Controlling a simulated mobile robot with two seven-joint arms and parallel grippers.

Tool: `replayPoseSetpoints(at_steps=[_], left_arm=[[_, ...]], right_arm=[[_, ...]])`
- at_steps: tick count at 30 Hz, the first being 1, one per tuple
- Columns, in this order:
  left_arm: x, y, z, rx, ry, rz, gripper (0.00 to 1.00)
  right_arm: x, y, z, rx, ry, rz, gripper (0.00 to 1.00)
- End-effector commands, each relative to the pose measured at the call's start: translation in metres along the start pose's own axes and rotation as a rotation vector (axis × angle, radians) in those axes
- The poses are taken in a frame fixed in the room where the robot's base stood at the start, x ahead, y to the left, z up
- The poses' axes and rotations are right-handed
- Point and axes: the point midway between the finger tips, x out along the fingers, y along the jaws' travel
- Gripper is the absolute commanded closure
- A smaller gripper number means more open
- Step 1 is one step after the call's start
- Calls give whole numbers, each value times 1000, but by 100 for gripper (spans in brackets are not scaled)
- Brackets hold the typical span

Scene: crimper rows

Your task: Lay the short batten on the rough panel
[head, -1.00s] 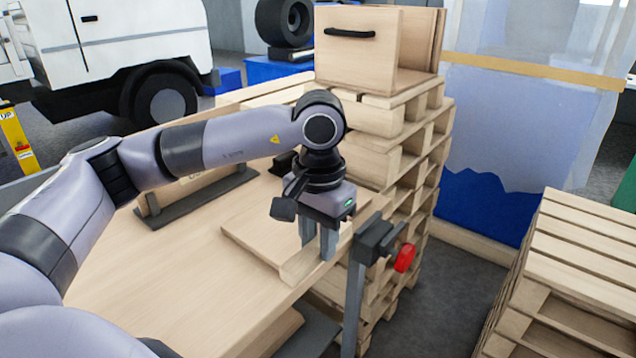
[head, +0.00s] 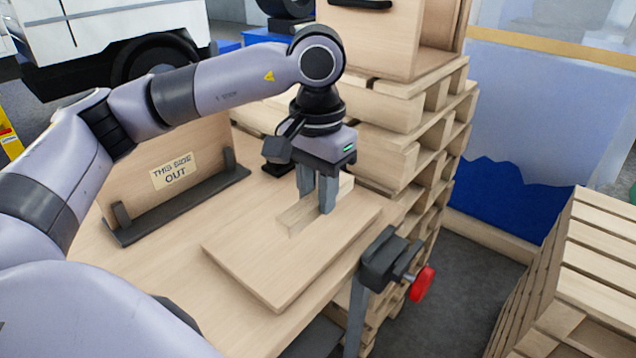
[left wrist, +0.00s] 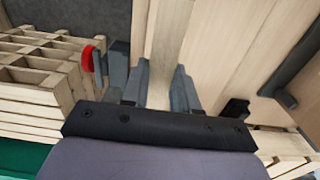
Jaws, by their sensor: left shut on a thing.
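The short batten (head: 296,219) is a pale wooden bar over the far part of a flat wooden panel (head: 270,270), likely the rough panel, which lies on the workbench. My left gripper (head: 316,197) points down and is shut on the batten, with a finger on each side. I cannot tell whether the batten touches the panel or hangs just above it. In the left wrist view the batten (left wrist: 172,40) runs away from between the fingers (left wrist: 160,88). My right gripper is not in view.
A clamp with a red knob (head: 388,262) stands at the bench's right edge. An upright board labelled "THIS SIDE OUT" (head: 130,185) sits in a dark stand at the left. Stacked pallets (head: 430,150) rise behind, and more (head: 590,240) stand at the right.

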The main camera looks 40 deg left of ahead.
Motion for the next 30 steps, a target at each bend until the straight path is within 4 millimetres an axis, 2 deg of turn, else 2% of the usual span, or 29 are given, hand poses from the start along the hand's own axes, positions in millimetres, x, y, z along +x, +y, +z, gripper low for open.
replayPoseSetpoints(at_steps=[14, 30], left_arm=[[5, 0, 1, 0, 2, 1, 100], [55, 0, 2, 1, 1, 0, 100]], right_arm=[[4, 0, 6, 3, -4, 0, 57], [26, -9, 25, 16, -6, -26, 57]])
